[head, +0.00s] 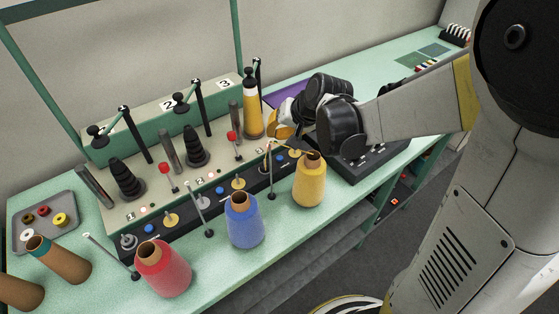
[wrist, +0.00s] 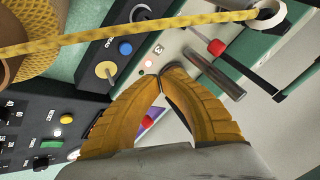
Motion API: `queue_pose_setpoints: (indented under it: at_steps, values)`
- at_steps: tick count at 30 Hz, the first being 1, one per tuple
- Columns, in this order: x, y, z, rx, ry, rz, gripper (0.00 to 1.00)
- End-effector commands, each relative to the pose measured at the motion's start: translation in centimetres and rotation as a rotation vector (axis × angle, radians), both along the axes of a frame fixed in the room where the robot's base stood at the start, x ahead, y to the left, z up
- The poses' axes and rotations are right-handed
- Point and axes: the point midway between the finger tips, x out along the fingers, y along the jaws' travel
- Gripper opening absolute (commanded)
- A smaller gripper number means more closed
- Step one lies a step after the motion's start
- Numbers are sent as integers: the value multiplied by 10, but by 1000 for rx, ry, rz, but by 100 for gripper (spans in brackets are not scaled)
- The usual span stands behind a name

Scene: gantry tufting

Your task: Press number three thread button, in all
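The bench-top machine has three stations; number plates 2 (head: 167,104) and 3 (head: 224,83) show at its back. In the wrist view, a small 3 label (wrist: 148,63) sits on the pale panel, with a small whitish round button or lamp (wrist: 157,50) beside it. A blue button (wrist: 125,47) and a yellow disc (wrist: 106,69) are on the dark strip nearby. My gripper (wrist: 161,76) has its yellow fingertips together, empty, close to the 3 label; contact is unclear. In the head view, my gripper (head: 274,131) is at the third station, hiding part of its controls.
Yellow (head: 310,185), blue (head: 243,222) and red (head: 162,270) thread cones stand along the front. A yellow thread (wrist: 130,35) crosses the wrist view. A yellow-wound spindle (head: 252,110) stands left of my gripper. A dark control box (head: 365,160) lies to the right.

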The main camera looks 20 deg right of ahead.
Motion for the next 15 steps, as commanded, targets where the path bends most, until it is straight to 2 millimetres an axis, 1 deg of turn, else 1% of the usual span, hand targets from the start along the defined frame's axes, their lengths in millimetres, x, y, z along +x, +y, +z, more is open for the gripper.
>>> queue_pose_setpoints:
  at_steps: [1, 9, 12, 15]
  values:
    - [0, 0, -12, 0, 0, 0, 0]
    - [0, 0, -51, 0, 0, 0, 0]
    - [0, 0, -59, 0, 0, 0, 0]
    - [0, 0, -62, 0, 0, 0, 0]
